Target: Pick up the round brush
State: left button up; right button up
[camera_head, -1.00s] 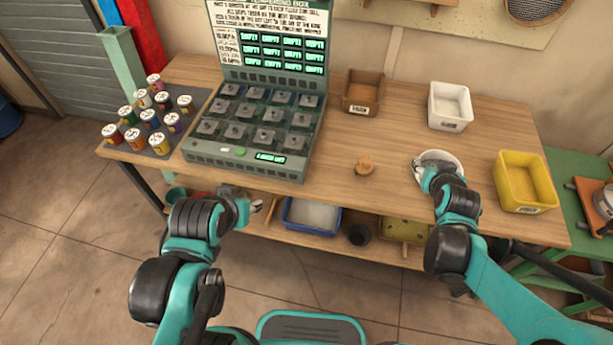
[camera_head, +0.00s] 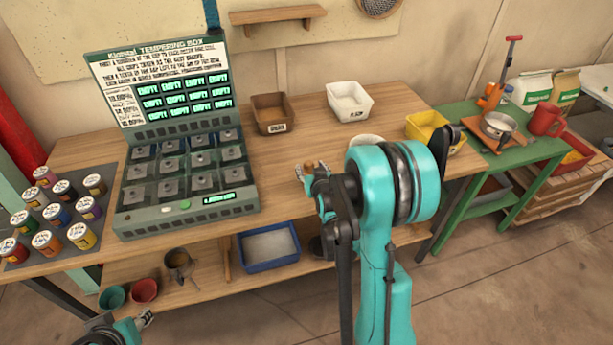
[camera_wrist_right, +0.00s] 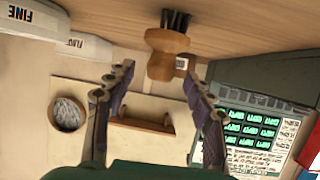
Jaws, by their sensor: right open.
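The round brush (camera_head: 309,166) is a small wooden knob standing on the workbench, partly hidden by my right gripper (camera_head: 313,176) in the head view. In the right wrist view, which is upside down, the brush (camera_wrist_right: 166,50) shows a round wooden handle and dark bristles toward the tabletop. My right gripper (camera_wrist_right: 158,72) is open there, one finger on each side of the brush's line, with the brush just beyond the fingertips. I see no contact. My left gripper (camera_head: 146,318) is low at the bottom edge, below the bench; its jaws are too small to judge.
The tempering box (camera_head: 185,178) stands left of the brush, with several paint-like jars (camera_head: 47,240) further left. A brown bin (camera_head: 272,113), white bin (camera_head: 349,101) and yellow bin (camera_head: 425,123) stand behind and to the right. A white bowl (camera_head: 364,140) is partly hidden by my right arm.

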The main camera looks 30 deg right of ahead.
jog(key=x, duration=0.3)
jog(key=shift+f+b, duration=0.1)
jog(key=shift+b, duration=0.25)
grip_shut()
jog(key=shift+r+p, duration=0.45)
jog(key=shift+r, duration=0.3)
notch_tip(320, 180, up, 3)
jog(key=shift+f+p, duration=0.1)
jog(key=shift+p, duration=0.75)
jog(key=s+d+r+p, duration=0.4)
jog(key=d+r, duration=0.3)
jog(key=d, duration=0.4)
